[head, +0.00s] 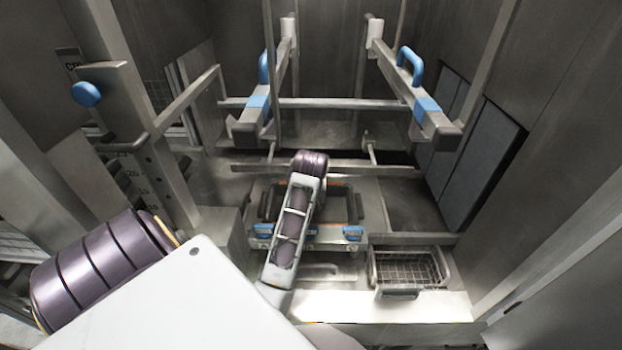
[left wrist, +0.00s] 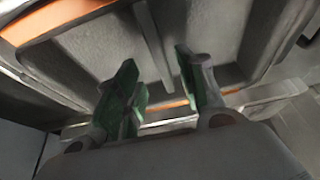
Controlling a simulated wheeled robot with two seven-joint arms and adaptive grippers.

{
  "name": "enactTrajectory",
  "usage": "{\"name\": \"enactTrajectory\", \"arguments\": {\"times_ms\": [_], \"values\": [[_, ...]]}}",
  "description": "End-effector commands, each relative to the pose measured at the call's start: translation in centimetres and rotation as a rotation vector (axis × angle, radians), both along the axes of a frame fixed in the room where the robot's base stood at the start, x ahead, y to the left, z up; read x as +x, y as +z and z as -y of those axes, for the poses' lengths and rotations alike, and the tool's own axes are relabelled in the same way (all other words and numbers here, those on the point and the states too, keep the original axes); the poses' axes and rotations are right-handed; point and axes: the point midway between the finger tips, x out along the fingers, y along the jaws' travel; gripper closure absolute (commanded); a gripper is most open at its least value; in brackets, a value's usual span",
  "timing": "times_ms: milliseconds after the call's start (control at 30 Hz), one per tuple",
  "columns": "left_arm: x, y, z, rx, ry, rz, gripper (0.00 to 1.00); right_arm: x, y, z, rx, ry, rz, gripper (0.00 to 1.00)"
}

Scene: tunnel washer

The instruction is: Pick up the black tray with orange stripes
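The dark tray (head: 355,207) with orange edging sits on the metal structure at the middle of the head view, below the blue-handled rails. My left arm's light link crosses over it and hides its centre. In the left wrist view the tray's grey inside (left wrist: 95,45) fills the upper part, with an orange strip along its edge. My left gripper (left wrist: 160,80) has its two green-padded fingers apart, with nothing seen held between them. An orange strip of the tray shows behind and between the fingers. In the head view the fingers are hidden by my arm. My right gripper is not in view.
A wire basket (head: 408,268) stands to the right of the tray. Two rails with blue handles (head: 411,65) and a cross bar (head: 345,104) lie beyond it. A perforated upright post (head: 140,150) stands at left, and grey panels (head: 485,165) line the right wall.

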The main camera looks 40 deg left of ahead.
Motion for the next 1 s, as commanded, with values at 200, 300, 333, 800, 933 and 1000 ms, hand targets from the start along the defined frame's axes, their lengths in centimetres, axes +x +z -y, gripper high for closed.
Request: {"name": "enactTrajectory", "arguments": {"times_ms": [200,300,333,800,933,1000], "values": [[0.2,-1.4,-0.3,-0.001,-0.001,-0.003,0.61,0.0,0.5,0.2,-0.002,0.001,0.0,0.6],[0.5,-2.4,-0.6,-0.001,0.0,-0.004,0.61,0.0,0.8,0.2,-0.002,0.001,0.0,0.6],[0.5,-2.8,-0.7,0.0,0.0,-0.004,0.61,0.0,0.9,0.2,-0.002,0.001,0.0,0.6],[1.2,-4.8,-1.2,-0.001,0.0,-0.001,0.61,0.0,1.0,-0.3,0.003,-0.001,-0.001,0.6],[1.2,-4.8,-1.2,0.0,0.0,0.0,0.61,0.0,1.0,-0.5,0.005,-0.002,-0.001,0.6],[1.2,-4.8,-1.2,0.0,0.0,0.0,0.61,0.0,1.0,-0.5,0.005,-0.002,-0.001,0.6]]}}
